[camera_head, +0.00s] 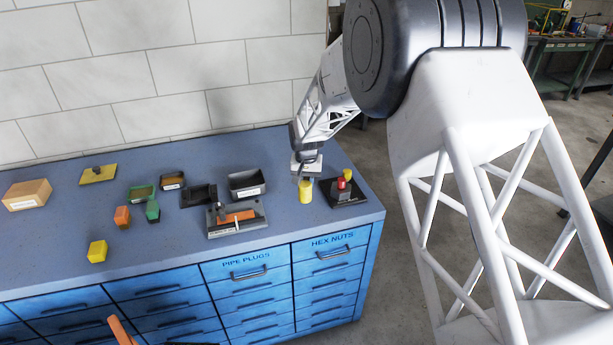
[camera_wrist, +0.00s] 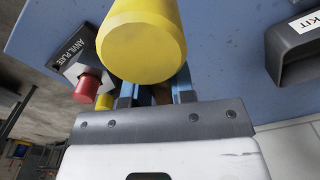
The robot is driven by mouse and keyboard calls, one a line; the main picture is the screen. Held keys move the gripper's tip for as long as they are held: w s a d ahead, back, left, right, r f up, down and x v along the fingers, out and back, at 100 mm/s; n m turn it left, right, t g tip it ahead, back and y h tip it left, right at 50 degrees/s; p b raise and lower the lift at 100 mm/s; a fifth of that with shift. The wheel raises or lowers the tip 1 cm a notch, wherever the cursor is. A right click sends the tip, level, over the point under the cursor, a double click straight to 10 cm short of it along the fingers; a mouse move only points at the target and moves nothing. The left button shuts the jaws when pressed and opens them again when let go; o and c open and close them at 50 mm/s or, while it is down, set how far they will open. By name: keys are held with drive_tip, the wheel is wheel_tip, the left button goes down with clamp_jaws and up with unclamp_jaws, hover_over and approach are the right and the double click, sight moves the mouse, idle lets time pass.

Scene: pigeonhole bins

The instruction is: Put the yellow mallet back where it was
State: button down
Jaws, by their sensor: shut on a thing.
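A yellow cylinder (camera_head: 305,191), which looks like the head of the yellow mallet, is at my gripper (camera_head: 305,176) near the right end of the blue bench top. In the wrist view the yellow mallet (camera_wrist: 142,42) is large and close, end-on, between and in front of the blue fingers of my gripper (camera_wrist: 155,93). The fingers are shut on it; a bit of brown shows between them, and the handle is mostly hidden. I cannot tell whether the mallet touches the bench.
A dark anvil plate (camera_head: 345,196) with a red piece (camera_head: 342,184) and a small yellow piece (camera_head: 347,174) stands just right of the mallet. The front bench between coloured blocks is clear.

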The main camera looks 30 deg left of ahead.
drive_tip(key=shift+f, duration=2.5)
drive_tip(key=shift+f, duration=0.3)
drive_tip(key=c, duration=1.3)
unclamp_jaws()
drive_tip(key=o, duration=0.5)
drive_tip(key=shift+r, duration=0.15)
drive_tip(key=shift+s+r, duration=0.1)
drive_tip(key=shift+r, duration=3.25)
drive_tip(key=shift+d, duration=0.1)
